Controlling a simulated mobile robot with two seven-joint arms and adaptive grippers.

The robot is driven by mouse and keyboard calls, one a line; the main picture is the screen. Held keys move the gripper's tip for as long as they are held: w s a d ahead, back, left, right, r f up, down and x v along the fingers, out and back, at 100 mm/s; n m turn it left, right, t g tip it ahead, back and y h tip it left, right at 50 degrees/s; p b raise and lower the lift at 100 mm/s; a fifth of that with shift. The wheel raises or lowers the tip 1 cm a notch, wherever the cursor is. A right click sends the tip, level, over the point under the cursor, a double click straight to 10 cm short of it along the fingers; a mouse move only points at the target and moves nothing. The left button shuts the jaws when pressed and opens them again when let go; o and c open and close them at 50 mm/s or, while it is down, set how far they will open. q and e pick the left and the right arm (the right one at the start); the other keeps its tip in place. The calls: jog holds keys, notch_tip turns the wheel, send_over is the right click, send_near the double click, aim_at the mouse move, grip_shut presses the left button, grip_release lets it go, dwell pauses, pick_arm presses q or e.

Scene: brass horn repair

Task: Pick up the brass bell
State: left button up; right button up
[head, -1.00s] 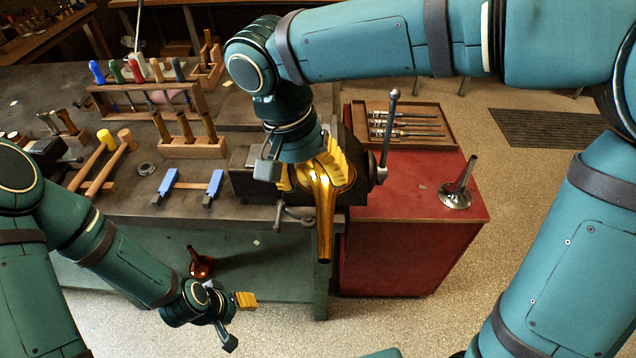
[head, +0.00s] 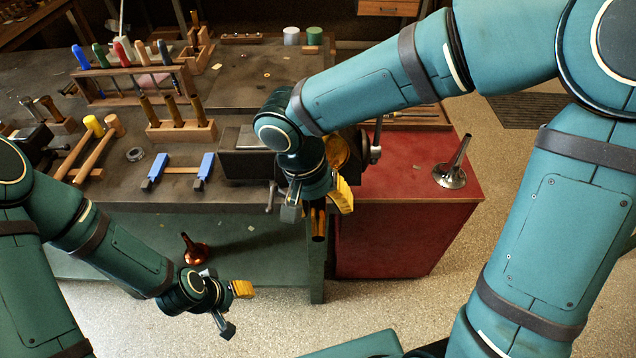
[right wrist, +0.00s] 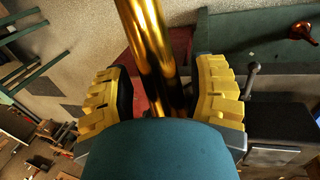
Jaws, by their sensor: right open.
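The golden brass bell (head: 338,150) is at the right end of the vise on the bench. Its narrow tube (head: 318,222) points down past the bench's front edge. My right gripper (head: 316,204) is open in front of the bell and hides much of it. In the right wrist view, the bell's tube (right wrist: 146,38) runs between the spread yellow-padded fingers of that gripper (right wrist: 160,92), with a gap on each side. The tube's near part is hidden behind my gripper's body. My left gripper (head: 236,309) is open and empty, low in front of the bench.
The dark vise (head: 245,166) stands at the bench's front. A red cabinet (head: 400,215) on the right bears a silver funnel-shaped piece (head: 450,176). A copper-coloured piece (head: 194,250) sits on the lower shelf. Mallets, blue-ended clamps (head: 180,170) and tool racks (head: 180,130) crowd the bench's left.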

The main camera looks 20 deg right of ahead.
jog(key=shift+d+f, duration=0.1)
jog(key=shift+f, duration=0.25)
grip_shut()
jog(key=shift+w+r, duration=0.15)
jog(key=shift+r, duration=0.1)
jog(key=s+a, duration=0.2)
jog(key=s, duration=0.6)
jog(key=s+a+b, duration=0.1)
jog(key=s+a, duration=0.1)
jog(key=s, duration=0.6)
jog(key=shift+s+a, duration=0.3)
jog(key=shift+a, duration=0.05)
